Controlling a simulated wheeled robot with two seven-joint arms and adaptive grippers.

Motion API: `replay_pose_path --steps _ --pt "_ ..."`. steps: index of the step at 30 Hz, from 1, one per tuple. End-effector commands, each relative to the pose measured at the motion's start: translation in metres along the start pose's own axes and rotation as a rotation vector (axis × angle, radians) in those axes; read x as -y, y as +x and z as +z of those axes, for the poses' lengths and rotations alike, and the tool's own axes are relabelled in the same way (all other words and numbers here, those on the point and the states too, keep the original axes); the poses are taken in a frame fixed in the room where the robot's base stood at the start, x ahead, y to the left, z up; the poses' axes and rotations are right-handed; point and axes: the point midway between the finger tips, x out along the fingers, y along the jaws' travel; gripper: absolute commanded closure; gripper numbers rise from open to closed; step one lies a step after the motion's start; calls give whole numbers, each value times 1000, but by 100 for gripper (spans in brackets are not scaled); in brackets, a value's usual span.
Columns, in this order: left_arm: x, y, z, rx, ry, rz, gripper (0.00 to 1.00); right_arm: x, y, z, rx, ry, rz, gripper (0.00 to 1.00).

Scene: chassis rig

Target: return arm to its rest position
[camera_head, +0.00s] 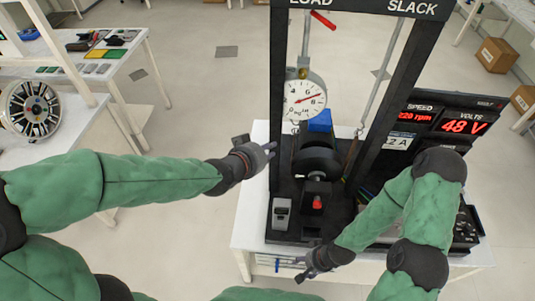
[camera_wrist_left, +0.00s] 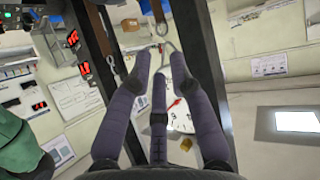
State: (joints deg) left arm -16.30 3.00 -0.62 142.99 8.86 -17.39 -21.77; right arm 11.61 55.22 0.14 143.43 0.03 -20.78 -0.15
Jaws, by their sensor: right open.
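My left gripper (camera_head: 270,150) is beside the left post of the black test rig (camera_head: 278,120), a little below and left of the round dial gauge (camera_head: 305,99). In the left wrist view its dark fingers (camera_wrist_left: 160,58) are apart at the tips, with nothing visible between them. The white dial (camera_wrist_left: 182,115) and a metal hook (camera_wrist_left: 160,30) show behind the fingers. My right gripper (camera_head: 305,270) is low, at the front edge of the rig's white table (camera_head: 248,225). It is open, and I see nothing held in it.
A black motor (camera_head: 316,160) sits inside the rig under the gauge. A red-digit meter panel (camera_head: 440,120) stands at the right, partly behind my right arm. A white side table (camera_head: 120,50) and a spoked wheel (camera_head: 30,108) are at the left. Open floor lies between.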

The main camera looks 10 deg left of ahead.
Motion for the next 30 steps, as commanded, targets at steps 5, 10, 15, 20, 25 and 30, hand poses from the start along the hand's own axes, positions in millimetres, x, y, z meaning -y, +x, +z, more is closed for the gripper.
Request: replay_pose_path --steps 5,10,15,20,25,30 --pt "1 3 5 9 -5 -2 79 0 1 0 0 0 0 44" --pt "1 3 4 9 -5 -1 79 0 1 0 0 0 0 44" --pt "1 3 4 9 -5 -1 79 0 1 0 0 0 0 44" --pt "2 4 6 13 -7 -2 79 0 1 0 0 0 0 44" --pt "14 22 40 91 -50 -18 79 0 1 0 0 0 0 44" --pt "37 52 120 260 -157 -49 79 0 1 0 0 0 0 44"
